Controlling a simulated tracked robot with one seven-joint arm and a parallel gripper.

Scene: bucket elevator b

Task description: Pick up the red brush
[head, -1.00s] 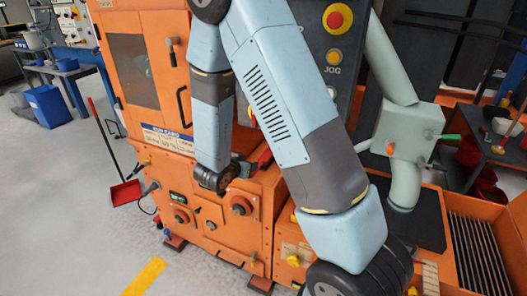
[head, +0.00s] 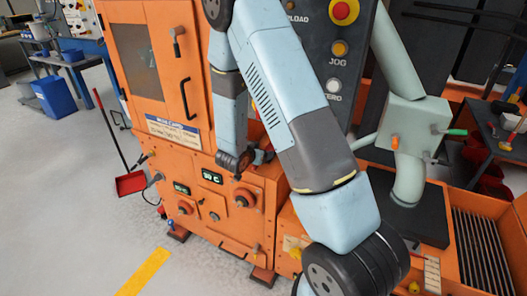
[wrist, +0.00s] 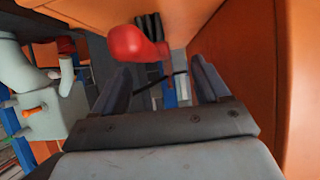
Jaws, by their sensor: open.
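A rounded red thing with dark strips beside it, which looks like the red brush (wrist: 137,46), shows in the wrist view. It lies ahead of the fingertips, nearer the left finger. My gripper (wrist: 160,78) is open, with its two dark fingers apart and nothing clearly held between them. In the head view my gripper (head: 262,155) is at the ledge of the orange machine, partly hidden behind my arm. The brush cannot be made out clearly there. Whether a finger touches the brush cannot be told.
The orange machine (head: 150,78) stands close around my gripper, and orange panels flank it in the wrist view. A pale green box with pipes (head: 412,125) is to the right. A red long-handled dustpan (head: 130,184) stands at left, where the grey floor is open.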

